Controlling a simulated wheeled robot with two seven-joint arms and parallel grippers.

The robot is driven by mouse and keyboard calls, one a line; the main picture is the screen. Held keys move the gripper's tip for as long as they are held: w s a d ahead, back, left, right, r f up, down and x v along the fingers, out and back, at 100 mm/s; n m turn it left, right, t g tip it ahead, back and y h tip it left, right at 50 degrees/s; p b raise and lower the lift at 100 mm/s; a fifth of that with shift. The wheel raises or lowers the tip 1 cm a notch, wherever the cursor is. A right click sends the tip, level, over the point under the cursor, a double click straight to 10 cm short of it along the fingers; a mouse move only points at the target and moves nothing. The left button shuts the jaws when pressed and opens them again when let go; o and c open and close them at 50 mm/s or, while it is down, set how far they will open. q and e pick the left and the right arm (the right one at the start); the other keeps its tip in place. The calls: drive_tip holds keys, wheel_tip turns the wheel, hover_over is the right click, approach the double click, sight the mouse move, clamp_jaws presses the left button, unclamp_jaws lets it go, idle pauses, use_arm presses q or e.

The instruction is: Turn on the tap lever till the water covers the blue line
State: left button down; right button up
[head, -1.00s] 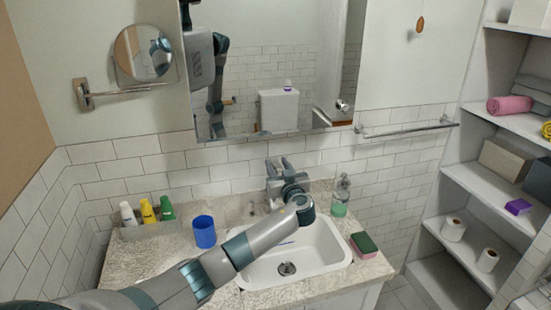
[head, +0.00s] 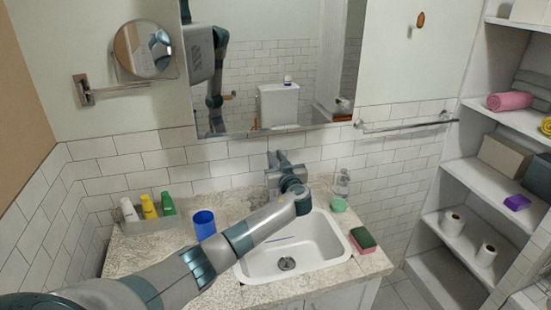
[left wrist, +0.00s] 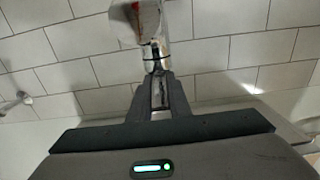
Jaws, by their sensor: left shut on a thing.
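The white sink basin (head: 320,238) is set in a speckled counter. The blue line (head: 278,239) shows on its inner wall, and the dark round drain (head: 287,263) is bare; I see no water in the basin. My left gripper (head: 276,160) is at the back of the sink, by the wall, and covers most of the tap in the head view. In the left wrist view my left gripper (left wrist: 158,80) is shut on a chrome tap lever (left wrist: 153,54), with a red mark toward its top. My right gripper is not in view.
A blue cup (head: 204,225) and a tray of bottles (head: 150,225) stand left of the sink. A soap bottle (head: 342,183), a green round thing (head: 339,205) and a sponge (head: 362,240) are on the right. A mirror (head: 280,60) hangs above.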

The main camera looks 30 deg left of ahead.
use_arm(q)
drive_tip(key=shift+d+f+b, duration=0.1)
drive_tip(key=shift+f+b, duration=0.1)
drive_tip(key=shift+b, duration=0.4)
drive_tip(key=shift+w+r+g+h+b, duration=0.1)
drive_tip(key=shift+g+h+b, duration=0.2)
drive_tip(key=shift+b, duration=0.65)
drive_tip(key=shift+r+b, duration=0.2)
drive_tip(key=shift+b, duration=0.35)
drive_tip(key=shift+a+r+h, duration=0.15)
drive_tip(key=shift+a+h, duration=0.05)
drive_tip(key=shift+h, duration=0.1)
drive_tip(key=shift+w+r+g+p, duration=0.1)
drive_tip(key=shift+r+g+p, duration=0.2)
drive_tip(key=shift+g+p, duration=0.1)
drive_tip(key=shift+w+a+r+h+p, duration=0.1)
drive_tip(key=shift+a+r+h+p, duration=0.1)
drive_tip(key=shift+h+p, duration=0.35)
drive_tip(key=shift+w+a+g+h+p, duration=0.1)
drive_tip(key=shift+g+h+p, duration=0.25)
drive_tip(key=shift+g+p, duration=0.1)
drive_tip(key=shift+f, duration=0.2)
